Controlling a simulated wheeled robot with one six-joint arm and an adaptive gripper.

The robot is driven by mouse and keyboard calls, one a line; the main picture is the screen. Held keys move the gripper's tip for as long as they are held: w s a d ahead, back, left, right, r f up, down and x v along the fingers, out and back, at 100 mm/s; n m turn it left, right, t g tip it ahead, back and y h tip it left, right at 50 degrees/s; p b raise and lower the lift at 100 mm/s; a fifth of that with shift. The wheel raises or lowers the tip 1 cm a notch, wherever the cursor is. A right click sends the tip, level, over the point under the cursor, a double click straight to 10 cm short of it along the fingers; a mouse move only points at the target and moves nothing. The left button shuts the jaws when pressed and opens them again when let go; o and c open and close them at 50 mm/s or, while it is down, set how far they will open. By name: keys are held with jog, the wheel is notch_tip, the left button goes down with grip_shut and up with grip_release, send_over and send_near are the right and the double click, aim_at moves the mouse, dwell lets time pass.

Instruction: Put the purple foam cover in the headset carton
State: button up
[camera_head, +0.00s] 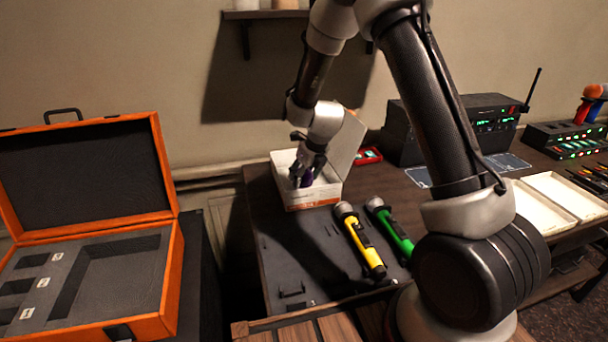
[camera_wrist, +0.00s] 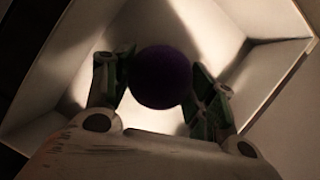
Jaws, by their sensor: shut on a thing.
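The purple foam cover (camera_wrist: 161,77) is a round dark purple ball between the two fingers of my gripper (camera_wrist: 163,92). The headset carton (camera_head: 312,198) is a small white box with an orange-marked front and its lid flap standing open, at the back of the desk. In the head view my gripper (camera_head: 304,178) points down into the carton's opening, with a little of the purple cover showing at its fingers. In the wrist view the carton's white inner walls (camera_wrist: 75,60) surround the cover and fingers. Whether the cover touches the carton's floor cannot be told.
A yellow microphone (camera_head: 361,243) and a green microphone (camera_head: 391,228) lie in front of the carton. A red device (camera_head: 368,155) lies behind to the right. An open orange case (camera_head: 172,262) stands at left. White trays (camera_head: 535,210) and a black radio receiver (camera_head: 478,115) are at right.

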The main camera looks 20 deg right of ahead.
jog(key=o, duration=0.7)
jog(key=shift+c, duration=0.2)
jog(key=s+d+r+n, duration=0.3)
jog(key=s+r, duration=0.2)
jog(key=r, duration=0.4)
jog(key=s+d+r+n, duration=0.2)
jog(key=s+r+n, duration=0.25)
jog(key=r, duration=0.55)
jog(key=s+d+r+n, duration=0.3)
jog(key=s+n, duration=0.5)
jog(key=s, duration=0.1)
jog(key=s+d+r+n+h, duration=0.1)
jog(key=s+d+r+n, duration=0.1)
jog(key=s+n, duration=0.6)
jog(key=s+d+r+n, duration=0.3)
jog(key=s+d+n, duration=0.1)
jog(key=s+n, duration=0.4)
jog(key=shift+s+d+r+h, duration=0.3)
jog(key=shift+s+h, duration=0.1)
jog(key=shift+s, duration=0.7)
